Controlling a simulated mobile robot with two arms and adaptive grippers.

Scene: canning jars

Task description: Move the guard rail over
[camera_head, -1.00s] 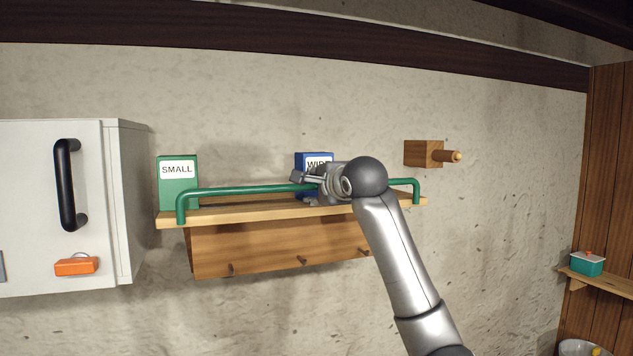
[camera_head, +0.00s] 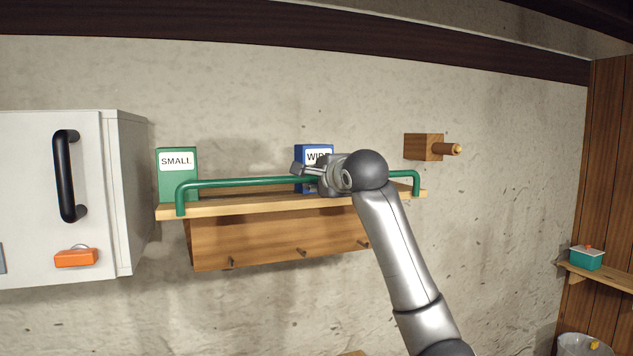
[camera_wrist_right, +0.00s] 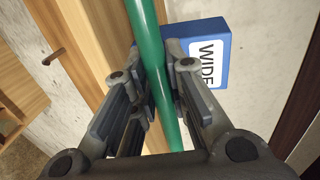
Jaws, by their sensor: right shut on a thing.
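The guard rail is a green bar (camera_head: 245,182) with bent-down ends, along the front of a wooden shelf (camera_head: 235,208) on the wall. Its left end comes down at the shelf's front left, its right end near the right end. My right gripper (camera_head: 311,178) is on the right half of the rail. In the right wrist view, the fingers (camera_wrist_right: 160,82) stand on both sides of the green rail (camera_wrist_right: 148,40) and are shut on it. The arm's wrist hides part of the rail in the head view. My left gripper is out of view.
A green SMALL box (camera_head: 178,187) and a blue WIDE box (camera_head: 314,151) stand on the shelf. A white cabinet (camera_head: 120,190) is at the left, a wooden wall peg (camera_head: 425,147) at the upper right. Pegs hang below the shelf.

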